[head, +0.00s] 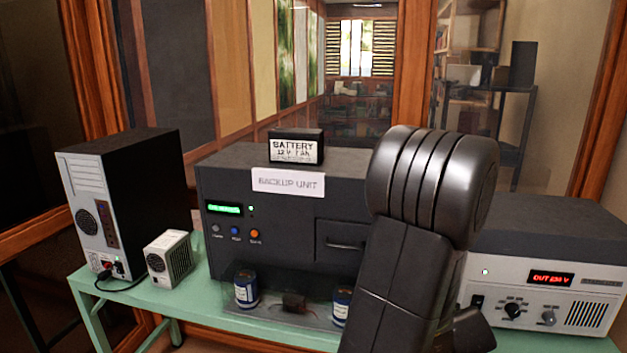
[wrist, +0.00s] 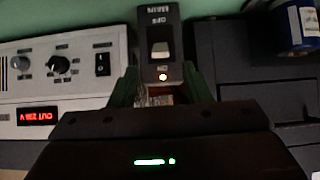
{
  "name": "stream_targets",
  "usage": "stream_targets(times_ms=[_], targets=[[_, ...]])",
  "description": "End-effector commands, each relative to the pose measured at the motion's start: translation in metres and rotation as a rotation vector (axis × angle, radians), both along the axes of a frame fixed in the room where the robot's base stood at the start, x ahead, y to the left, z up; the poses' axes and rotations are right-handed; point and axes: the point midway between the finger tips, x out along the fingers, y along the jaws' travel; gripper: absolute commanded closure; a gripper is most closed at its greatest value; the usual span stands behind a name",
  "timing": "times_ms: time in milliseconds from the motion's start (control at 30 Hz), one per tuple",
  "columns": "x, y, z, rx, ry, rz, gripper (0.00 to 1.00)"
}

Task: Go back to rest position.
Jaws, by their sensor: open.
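My gripper (wrist: 163,90) shows in the wrist view with its two dark green fingers apart and nothing held between them. A dark switch box (wrist: 159,22) marked MAIN, OFF and ON lies just beyond the fingertips, upside down in this view. Its pale rocker shows, and an orange light glows beside the ON mark. I cannot tell whether the fingers touch the box. In the head view my arm stands in front of the bench at right of centre, and the gripper and switch box cannot be made out there.
A dark backup unit (head: 285,225) with a battery (head: 296,147) on top stands on the green bench (head: 190,300). A computer tower (head: 125,200) and small white box (head: 168,257) stand left. A grey unit (head: 545,275) showing red digits stands right. Blue cans (head: 246,288) stand in front.

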Motion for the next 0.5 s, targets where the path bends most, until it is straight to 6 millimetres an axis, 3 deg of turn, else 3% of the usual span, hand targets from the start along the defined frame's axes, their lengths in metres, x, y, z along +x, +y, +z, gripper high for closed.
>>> stream_targets(times_ms=[500], targets=[[0.073,-0.017,-0.060,0.000,0.000,0.002,0.56]])
